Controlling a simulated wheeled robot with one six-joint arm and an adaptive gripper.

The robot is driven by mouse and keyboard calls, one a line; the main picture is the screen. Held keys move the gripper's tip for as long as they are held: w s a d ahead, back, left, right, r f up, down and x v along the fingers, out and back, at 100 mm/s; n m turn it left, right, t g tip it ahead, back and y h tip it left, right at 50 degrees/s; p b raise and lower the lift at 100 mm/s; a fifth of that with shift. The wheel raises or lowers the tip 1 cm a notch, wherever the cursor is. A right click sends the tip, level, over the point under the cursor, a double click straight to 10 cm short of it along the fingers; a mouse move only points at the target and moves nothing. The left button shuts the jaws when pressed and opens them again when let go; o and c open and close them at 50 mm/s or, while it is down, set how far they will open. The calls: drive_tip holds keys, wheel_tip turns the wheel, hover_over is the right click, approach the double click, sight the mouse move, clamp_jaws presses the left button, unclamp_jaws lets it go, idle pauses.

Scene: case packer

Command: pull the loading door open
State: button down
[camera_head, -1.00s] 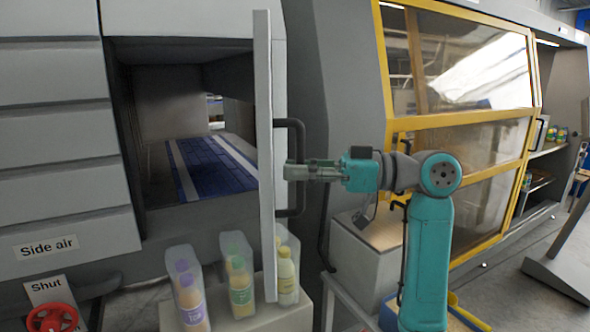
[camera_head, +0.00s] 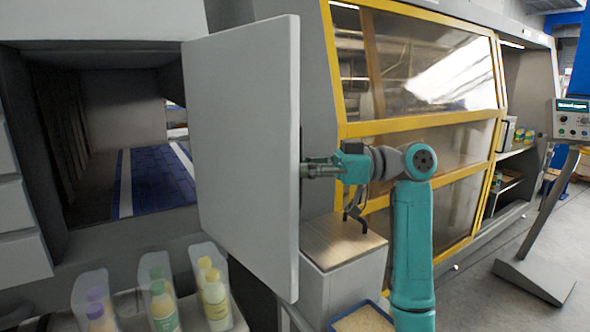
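The loading door (camera_head: 245,150) is a flat light-grey panel. It stands swung wide to the right of its opening, with its inner face toward the camera. The opening (camera_head: 60,150) is uncovered and shows a blue slatted belt (camera_head: 160,180) with pale strips inside. My gripper (camera_head: 312,168) is at the door's free edge, on its outer side, where the dark bar handle sits. The door now hides nearly all of the handle and the fingertips. The gripper appears closed around the handle, as the door has moved with it.
Clear holders with bottles (camera_head: 160,300) stand below the opening, close under the door. A box-like stand (camera_head: 345,255) is beneath my gripper, with a blue-rimmed tray (camera_head: 362,318) in front. A yellow-framed guard (camera_head: 420,125) is behind my arm. A control panel post (camera_head: 545,225) stands right, on open floor.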

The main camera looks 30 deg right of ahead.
drive_tip(key=shift+d, duration=0.15)
drive_tip(key=c, duration=1.1)
unclamp_jaws()
drive_tip(key=shift+c, duration=0.2)
drive_tip(key=v, duration=1.2)
